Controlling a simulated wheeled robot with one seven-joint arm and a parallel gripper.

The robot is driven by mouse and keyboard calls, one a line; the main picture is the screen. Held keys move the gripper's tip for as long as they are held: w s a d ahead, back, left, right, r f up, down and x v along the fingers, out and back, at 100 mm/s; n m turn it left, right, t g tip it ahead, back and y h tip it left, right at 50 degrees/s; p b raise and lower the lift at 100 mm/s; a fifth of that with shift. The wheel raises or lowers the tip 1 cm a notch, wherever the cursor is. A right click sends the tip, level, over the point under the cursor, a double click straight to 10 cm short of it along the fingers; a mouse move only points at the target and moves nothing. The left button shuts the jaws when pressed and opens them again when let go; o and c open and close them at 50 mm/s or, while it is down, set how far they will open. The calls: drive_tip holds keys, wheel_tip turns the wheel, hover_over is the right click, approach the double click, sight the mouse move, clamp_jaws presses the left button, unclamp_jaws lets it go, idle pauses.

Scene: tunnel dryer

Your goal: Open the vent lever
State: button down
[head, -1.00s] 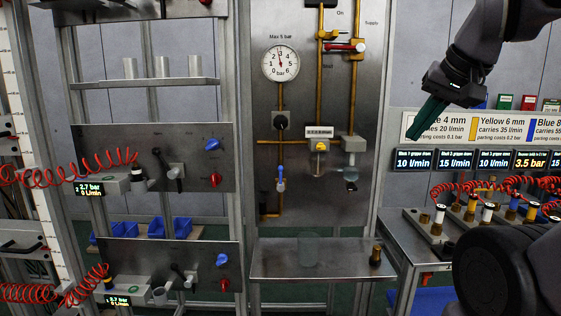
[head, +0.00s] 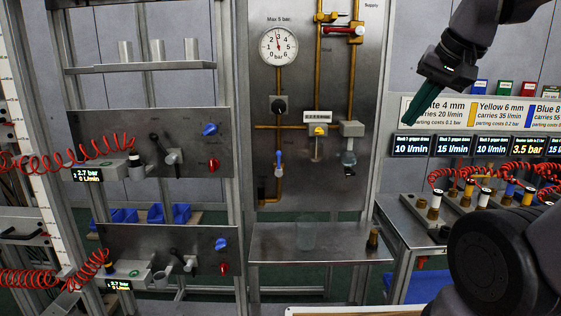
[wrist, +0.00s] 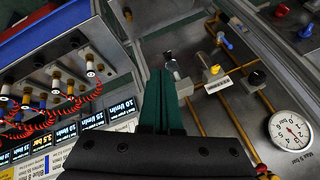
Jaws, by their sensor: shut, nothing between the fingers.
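No label reading vent is legible, so I cannot tell which handle is the vent lever. The steel panel carries brass pipes with a red lever (head: 345,30) lying level at the upper right and a yellow handle (head: 319,131) at mid height. A blue handle (head: 279,160) stands upright on the lower left pipe. My gripper (head: 409,123), with green fingers, is shut and empty, right of the panel and in front of the sign. In the wrist view the shut fingers (wrist: 163,74) point towards the panel, apart from the yellow handle (wrist: 215,69).
A pressure gauge (head: 278,46) is at the panel's upper left. A steel shelf (head: 275,243) juts out below, bearing a clear vessel and a brass piece (head: 373,238). A bench (head: 402,222) with fittings and red coiled hoses (head: 480,172) stands at right. Racks with valves stand at left.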

drive_tip(key=w+a+f+m+g+h, duration=0.2)
drive_tip(key=w+a+f+m, duration=0.3)
drive_tip(key=w+a, duration=0.5)
drive_tip(key=w+a+f+t, duration=0.2)
drive_tip(key=a+f, duration=0.1)
drive_tip(key=a, duration=1)
drive_tip(key=shift+a+t+h, duration=0.35)
drive_tip(key=shift+t+h, duration=0.05)
drive_tip(key=shift+w, duration=0.15)
approach(279, 163)
drive_tip(key=d+f, duration=0.4)
drive_tip(key=w+a, duration=0.2)
drive_tip(key=w, duration=0.1)
drive_tip(key=shift+w+a+f, duration=0.2)
drive_tip(key=shift+a+f, duration=0.15)
drive_tip(key=shift+f, duration=0.05)
